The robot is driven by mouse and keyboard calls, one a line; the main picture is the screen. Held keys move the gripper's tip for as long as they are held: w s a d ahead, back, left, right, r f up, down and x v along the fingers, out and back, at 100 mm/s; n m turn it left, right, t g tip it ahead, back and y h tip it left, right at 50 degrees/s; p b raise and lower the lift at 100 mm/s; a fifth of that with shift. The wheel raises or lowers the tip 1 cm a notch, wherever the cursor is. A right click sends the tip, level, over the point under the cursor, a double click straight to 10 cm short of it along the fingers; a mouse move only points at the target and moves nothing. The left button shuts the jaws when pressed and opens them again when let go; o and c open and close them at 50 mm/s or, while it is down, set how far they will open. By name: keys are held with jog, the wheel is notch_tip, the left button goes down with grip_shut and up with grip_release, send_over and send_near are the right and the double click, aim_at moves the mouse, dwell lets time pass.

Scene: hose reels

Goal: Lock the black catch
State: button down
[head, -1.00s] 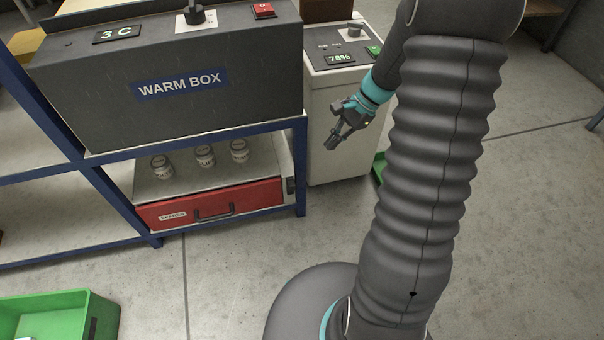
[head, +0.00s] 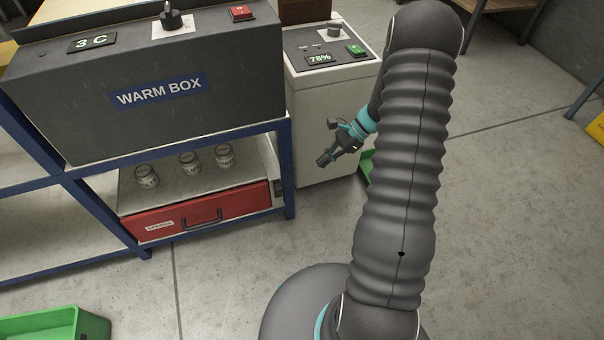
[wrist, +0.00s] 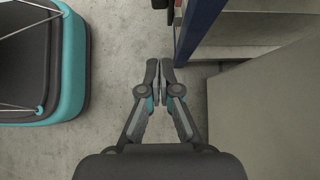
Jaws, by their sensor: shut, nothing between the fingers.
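A small dark fitting (head: 278,187) sits at the right end of the red drawer (head: 205,216), beside the blue shelf post; it may be the black catch, but it is too small to tell whether it is locked. My gripper (head: 323,161) is to the right of the post, in front of the white cabinet, apart from the fitting. In the wrist view my gripper (wrist: 160,70) is shut with its fingertips together and nothing between them. A dark piece shows at that view's top edge, beside the post, too cropped to identify.
The blue shelf post (head: 288,170) stands between the drawer and my gripper. The white cabinet (head: 335,110) is close behind the gripper. A dark warm box (head: 230,90) sits above several jars. A green crate (head: 60,325) is at lower left. Open floor lies at right.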

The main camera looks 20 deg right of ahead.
aim_at(279, 192)
jog(key=a+r+x, duration=0.2)
jog(key=x, duration=1)
jog(key=shift+a+f, duration=0.15)
jog(key=shift+a, duration=0.05)
